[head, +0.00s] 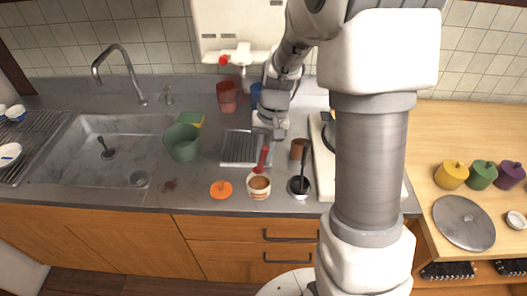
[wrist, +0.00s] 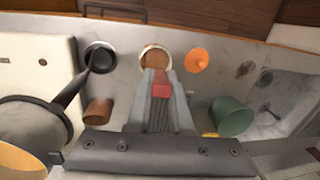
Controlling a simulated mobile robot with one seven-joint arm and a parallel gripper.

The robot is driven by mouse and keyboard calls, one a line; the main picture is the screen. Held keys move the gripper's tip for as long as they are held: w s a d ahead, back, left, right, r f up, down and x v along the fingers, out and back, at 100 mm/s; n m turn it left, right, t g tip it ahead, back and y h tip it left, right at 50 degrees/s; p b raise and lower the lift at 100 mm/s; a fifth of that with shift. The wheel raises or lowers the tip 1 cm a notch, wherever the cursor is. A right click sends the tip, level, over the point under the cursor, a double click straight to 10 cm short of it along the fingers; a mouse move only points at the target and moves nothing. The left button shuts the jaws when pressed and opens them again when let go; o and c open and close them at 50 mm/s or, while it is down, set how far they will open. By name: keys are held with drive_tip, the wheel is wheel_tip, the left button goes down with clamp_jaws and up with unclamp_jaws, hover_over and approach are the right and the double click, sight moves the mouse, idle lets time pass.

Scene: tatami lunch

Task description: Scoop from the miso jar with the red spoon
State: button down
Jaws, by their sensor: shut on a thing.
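The miso jar (head: 259,187) is a small pale round jar with brown contents, open at the top, near the counter's front edge. It also shows in the wrist view (wrist: 155,57), just beyond my fingertips. The red spoon (head: 262,158) is in my gripper (wrist: 161,86), which is shut on its red handle (wrist: 160,90). The spoon slants down toward the jar, its lower end at or over the jar's mouth. I cannot tell whether the spoon's bowl is in the miso. An orange lid (head: 221,190) lies on the counter left of the jar.
A dark bowl with a black-handled utensil (head: 299,187) stands close right of the jar. A brown cup (head: 298,149) is behind it. A metal drain tray (head: 240,150), a green pot (head: 182,143) and the sink (head: 90,150) are to the left. A stove with a pan is right.

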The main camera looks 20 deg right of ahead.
sight(262, 171)
drive_tip(key=shift+f+b, duration=2.4)
drive_tip(key=shift+f, duration=1)
drive_tip(key=shift+a, duration=0.15)
drive_tip(key=shift+d, duration=0.3)
drive_tip(key=shift+a, duration=0.15)
drive_tip(key=shift+r+p, duration=3.25)
drive_tip(key=shift+r, duration=1.05)
drive_tip(key=shift+f, duration=0.1)
